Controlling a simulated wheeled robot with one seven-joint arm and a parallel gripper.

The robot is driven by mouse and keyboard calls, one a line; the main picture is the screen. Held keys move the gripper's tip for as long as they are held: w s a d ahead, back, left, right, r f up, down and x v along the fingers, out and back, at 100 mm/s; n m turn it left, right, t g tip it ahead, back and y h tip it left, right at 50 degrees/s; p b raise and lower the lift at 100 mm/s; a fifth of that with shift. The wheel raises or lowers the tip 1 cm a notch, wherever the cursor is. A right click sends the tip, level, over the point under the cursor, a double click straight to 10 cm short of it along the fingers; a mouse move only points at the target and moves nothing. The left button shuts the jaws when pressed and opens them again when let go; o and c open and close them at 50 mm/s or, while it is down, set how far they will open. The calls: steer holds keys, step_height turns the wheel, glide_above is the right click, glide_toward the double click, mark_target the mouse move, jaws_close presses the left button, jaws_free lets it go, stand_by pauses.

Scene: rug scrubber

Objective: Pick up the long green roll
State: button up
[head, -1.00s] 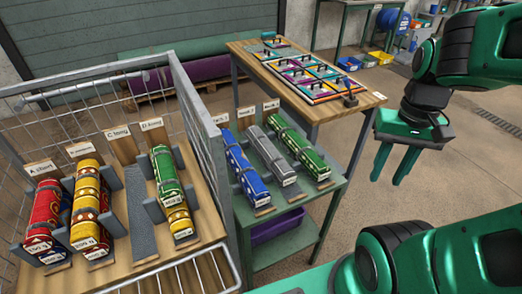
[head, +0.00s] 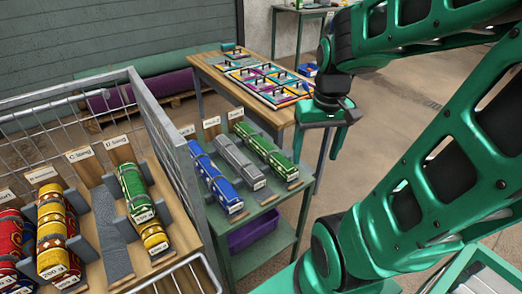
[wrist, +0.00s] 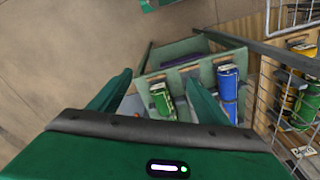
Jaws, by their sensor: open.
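The long green roll (head: 262,147) lies in the rightmost slot on the sloped rack of a green stand, beside a grey roll (head: 239,161) and a blue roll (head: 215,177). In the wrist view, the green roll (wrist: 162,102) shows between my fingers but farther off, with the blue roll (wrist: 228,90) to its right. The grey roll is mostly hidden there by my right finger. My gripper (head: 318,150) is open and empty, pointing down, to the right of the green roll in the head view and apart from it.
A wire-sided cart (head: 140,95) at left holds patterned rolls and a green roll (head: 133,190) above a yellow one (head: 152,235). A wooden table (head: 215,75) with colourful samples stands behind the stand. Bare floor (head: 400,135) lies at right.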

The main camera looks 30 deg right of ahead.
steer(key=w+d+f+n+t, duration=0.1)
steer(key=w+d+f+n, duration=0.15)
steer(key=w, duration=0.95)
steer(key=n+t, duration=0.3)
glide_toward(265, 145)
steer(key=shift+w+d+f+m+y, duration=0.3)
steer(key=shift+w+d, duration=0.2)
steer(key=shift+w, duration=0.25)
steer(key=shift+w+f, duration=0.2)
steer(key=shift+f, duration=0.05)
steer(key=x, duration=0.5)
steer(key=shift+s+f, duration=0.1)
steer(key=x, duration=0.4)
steer(key=shift+s+a+f, duration=0.1)
steer(key=shift+s+a, duration=0.15)
steer(key=shift+s, duration=0.15)
steer(key=shift+w+f, duration=0.3)
steer(key=shift+f, duration=0.25)
